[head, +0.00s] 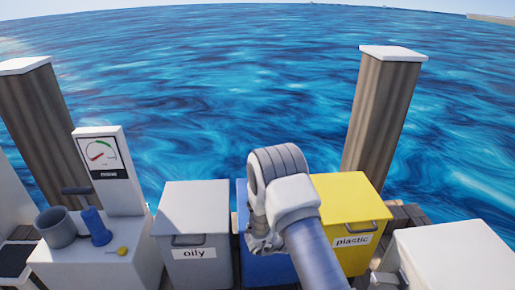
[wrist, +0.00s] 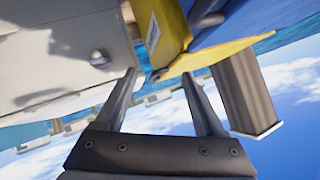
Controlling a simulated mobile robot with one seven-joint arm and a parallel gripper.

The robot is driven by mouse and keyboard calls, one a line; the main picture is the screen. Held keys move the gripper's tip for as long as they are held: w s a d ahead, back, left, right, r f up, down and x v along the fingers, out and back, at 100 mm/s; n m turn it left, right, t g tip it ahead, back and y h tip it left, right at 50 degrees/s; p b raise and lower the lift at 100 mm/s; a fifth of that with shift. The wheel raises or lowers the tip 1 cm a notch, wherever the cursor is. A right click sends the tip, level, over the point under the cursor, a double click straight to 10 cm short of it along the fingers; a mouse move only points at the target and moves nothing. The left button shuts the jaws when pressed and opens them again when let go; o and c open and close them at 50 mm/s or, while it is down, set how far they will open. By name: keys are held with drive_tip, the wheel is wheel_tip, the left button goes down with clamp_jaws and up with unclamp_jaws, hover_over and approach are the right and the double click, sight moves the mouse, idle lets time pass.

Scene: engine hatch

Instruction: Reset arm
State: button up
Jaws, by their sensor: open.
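My gripper (wrist: 160,77) shows in the wrist view with its two dark fingers spread apart and nothing between them. The wrist view is upside down. The yellow bin (wrist: 172,30) lies beyond the fingertips there, and I cannot tell whether they touch it. In the head view my grey arm reaches up from the bottom, bends in front of the blue bin (head: 242,208), and hides much of it. The fingers cannot be made out in the head view.
A grey bin marked "oily" (head: 195,220) and a yellow bin marked "plastic" (head: 350,200) flank the blue bin. A white box (head: 450,255) stands right. A gauge stand (head: 103,165), grey cup (head: 57,228) and blue object (head: 95,226) are left. Wooden posts (head: 383,110) rise behind, before open water.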

drive_tip(key=w+a+r+n+t+y+b, duration=0.15)
drive_tip(key=w+a+r+y, duration=0.3)
drive_tip(key=r, duration=0.45)
drive_tip(key=s+a+r+n+t+y+b, duration=0.1)
drive_tip(key=a+r+n+y, duration=0.2)
drive_tip(key=r, duration=0.5)
drive_tip(key=s+a+r+n+t+y+b, duration=0.1)
drive_tip(key=s+a+r+n+y, duration=0.2)
drive_tip(key=r, duration=0.5)
drive_tip(key=s+r+n+y+b, duration=0.1)
drive_tip(key=s+r+n+y, duration=0.1)
drive_tip(key=s+r+n, duration=0.3)
drive_tip(key=s+d+n+g+h+b, duration=0.1)
drive_tip(key=s+d+n+g, duration=0.2)
drive_tip(key=s, duration=1)
drive_tip(key=s+d+n+g+h+b, duration=0.15)
drive_tip(key=s+d, duration=0.35)
drive_tip(key=s, duration=0.8)
wheel_tip(320, 180, up, 26)
drive_tip(key=p, duration=2.5)
drive_tip(key=shift+s+n+t+p, duration=0.15)
drive_tip(key=shift+n+t+p, duration=0.15)
drive_tip(key=shift+p, duration=0.1)
drive_tip(key=c, duration=0.3)
drive_tip(key=shift+d, duration=0.2)
drive_tip(key=shift+c, duration=0.2)
